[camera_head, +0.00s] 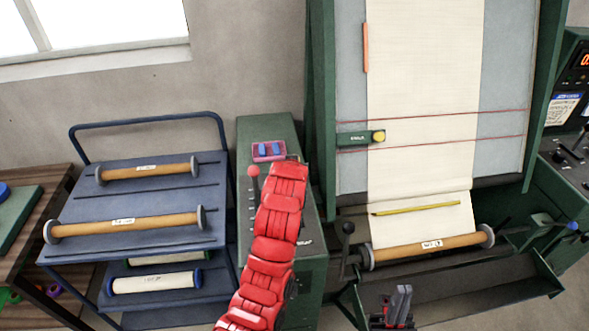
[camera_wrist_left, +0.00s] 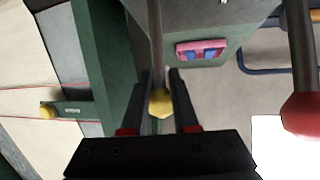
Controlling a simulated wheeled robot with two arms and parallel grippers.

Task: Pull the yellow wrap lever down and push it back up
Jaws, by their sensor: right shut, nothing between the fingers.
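The yellow knob (camera_wrist_left: 160,104) of the wrap lever shows in the left wrist view, on a dark rod. My left gripper (camera_wrist_left: 161,75) has its two dark fingers on either side of the knob and rod. I cannot tell whether the fingers press on them. In the head view my red left arm reaches over the green cabinet (camera_head: 268,135) and hides the yellow knob and the left fingers. My right gripper (camera_head: 402,292) is shut and empty at the bottom, in front of the machine.
A red-knobbed lever (camera_head: 253,172) stands beside my left arm; its red knob (camera_wrist_left: 303,115) is also near in the left wrist view. A pink switch box (camera_head: 268,151) sits on the cabinet. A blue rack (camera_head: 150,225) with rolls stands left; the green machine (camera_head: 322,100) stands right.

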